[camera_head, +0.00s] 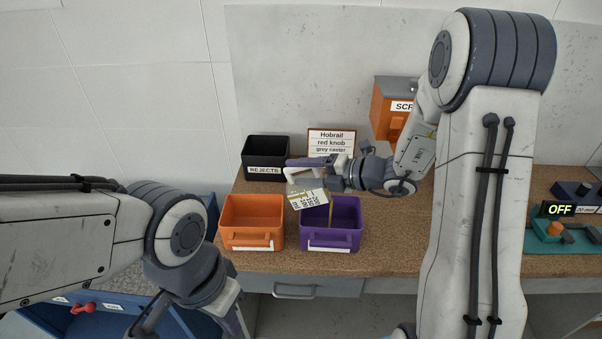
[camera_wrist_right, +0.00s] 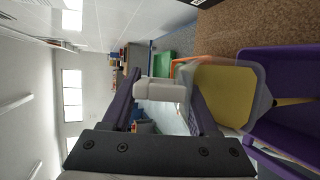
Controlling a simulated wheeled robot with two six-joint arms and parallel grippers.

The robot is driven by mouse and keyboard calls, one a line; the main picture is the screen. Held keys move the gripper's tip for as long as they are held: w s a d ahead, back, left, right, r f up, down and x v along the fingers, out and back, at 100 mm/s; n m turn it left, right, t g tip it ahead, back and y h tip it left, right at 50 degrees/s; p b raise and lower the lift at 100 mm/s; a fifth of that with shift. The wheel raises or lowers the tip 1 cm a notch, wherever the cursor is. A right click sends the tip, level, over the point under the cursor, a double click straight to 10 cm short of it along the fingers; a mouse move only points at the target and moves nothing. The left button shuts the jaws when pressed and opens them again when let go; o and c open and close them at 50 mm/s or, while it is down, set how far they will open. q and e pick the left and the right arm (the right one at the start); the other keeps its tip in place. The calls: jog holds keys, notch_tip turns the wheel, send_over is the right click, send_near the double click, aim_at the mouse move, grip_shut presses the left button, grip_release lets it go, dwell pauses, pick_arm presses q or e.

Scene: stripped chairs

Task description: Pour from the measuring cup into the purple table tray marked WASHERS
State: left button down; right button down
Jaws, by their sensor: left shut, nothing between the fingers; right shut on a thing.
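The measuring cup (camera_head: 308,197) is clear with printed scale marks. It is tilted over the purple tray (camera_head: 359,236), near its left side. My right gripper (camera_head: 305,168) is shut on the cup's handle (camera_wrist_right: 160,92). In the right wrist view, yellow contents show in the cup (camera_wrist_right: 228,90), and a yellow streak (camera_wrist_right: 292,101) runs from its mouth toward the purple tray (camera_wrist_right: 290,62). The purple tray's white front label is too small to read. My left gripper (camera_head: 236,325) is low at the bottom edge, shut and empty, partly cut off.
An orange tray (camera_head: 229,238) stands just left of the purple one. Behind are a black REJECTS bin (camera_head: 265,147), a sign (camera_head: 331,140) and an orange box (camera_head: 388,115). A device reading OFF (camera_head: 558,209) is at right. My right arm covers the bench's middle right.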

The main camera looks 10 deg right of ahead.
jog(key=shift+d+f+y+b, duration=0.1)
jog(key=shift+d+y+b, duration=0.2)
jog(key=shift+b, duration=0.15)
jog(key=shift+d+t, duration=0.1)
jog(key=shift+t, duration=0.2)
jog(key=shift+s, duration=0.1)
jog(key=shift+d+f+y+b, duration=0.15)
jog(key=shift+y+b, duration=0.25)
jog(key=shift+s+d+m, duration=0.1)
jog(key=shift+d+m, duration=0.15)
jog(key=shift+m, duration=0.05)
